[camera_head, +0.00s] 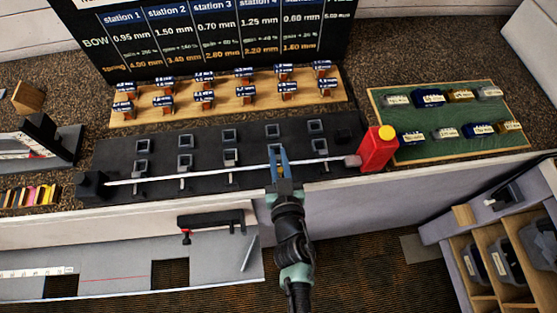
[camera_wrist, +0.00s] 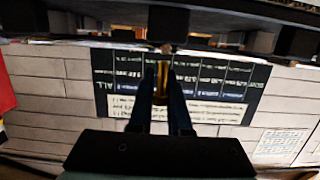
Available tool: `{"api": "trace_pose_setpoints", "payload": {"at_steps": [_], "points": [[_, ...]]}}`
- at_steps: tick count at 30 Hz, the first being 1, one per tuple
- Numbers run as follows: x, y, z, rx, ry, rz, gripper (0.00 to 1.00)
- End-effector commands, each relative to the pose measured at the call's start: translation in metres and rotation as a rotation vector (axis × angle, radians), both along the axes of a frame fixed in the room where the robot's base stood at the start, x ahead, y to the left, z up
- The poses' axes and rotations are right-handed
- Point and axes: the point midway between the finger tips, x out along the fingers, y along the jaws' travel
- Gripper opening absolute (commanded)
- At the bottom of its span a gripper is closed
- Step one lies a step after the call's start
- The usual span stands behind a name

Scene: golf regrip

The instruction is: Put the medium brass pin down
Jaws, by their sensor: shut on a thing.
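My gripper (camera_head: 278,158) is over the black fixture bench in the head view, its blue fingers reaching the white shaft. In the wrist view, my gripper (camera_wrist: 163,78) is closed around a small brass-coloured piece, the medium brass pin (camera_wrist: 162,72), held between the dark blue fingers.
A green tray (camera_head: 467,115) holds several small labelled boxes. A wooden board (camera_head: 120,118) with several labelled blocks lies behind the fixture. A dark station chart (camera_head: 200,38) stands at the back.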

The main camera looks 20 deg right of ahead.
Motion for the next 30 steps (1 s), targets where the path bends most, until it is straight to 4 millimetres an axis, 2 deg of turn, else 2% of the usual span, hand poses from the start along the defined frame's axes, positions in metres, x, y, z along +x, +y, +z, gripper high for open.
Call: {"api": "trace_pose_setpoints", "payload": {"at_steps": [22, 23, 27, 28, 30], "points": [[0.0, 0.0, -0.012, 0.0, 0.0, 0.0, 0.0], [0.0, 0.0, -0.012, 0.0, 0.001, 0.0, 0.18], [0.0, 0.0, -0.012, 0.0, 0.001, 0.0, 0.43], [0.0, 0.0, -0.012, 0.0, 0.001, 0.0, 0.46], [0.0, 0.0, -0.012, 0.0, 0.001, 0.0, 0.46]]}}
